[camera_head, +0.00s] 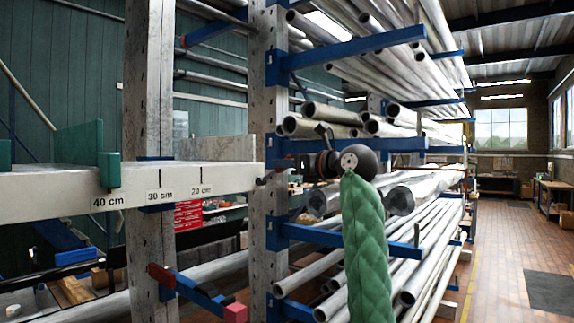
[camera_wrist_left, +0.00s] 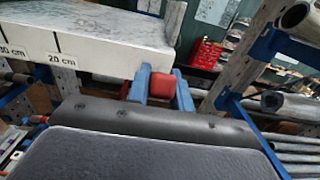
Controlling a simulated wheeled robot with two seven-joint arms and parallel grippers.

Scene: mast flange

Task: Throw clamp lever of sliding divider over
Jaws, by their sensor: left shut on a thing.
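A pale board (camera_head: 60,195) marked 40, 30 and 20 cm runs in from the left in the head view. A green upright divider (camera_head: 78,142) with a green block (camera_head: 109,169) at its front edge stands at the 40 cm mark. My left gripper (camera_head: 272,174) is at the board's right end, small and dark in this view. In the left wrist view my gripper's blue fingers (camera_wrist_left: 162,90) are shut on a red piece (camera_wrist_left: 162,86) beside the board's end (camera_wrist_left: 110,60). I cannot tell whether this piece is the clamp lever. My right gripper is not in view.
A steel upright (camera_head: 268,70) stands just behind the board's end. Blue rack arms (camera_head: 345,50) carry many metal pipes (camera_head: 330,262) above and below my left arm. A red-ended blue arm (camera_head: 200,292) sits below the board.

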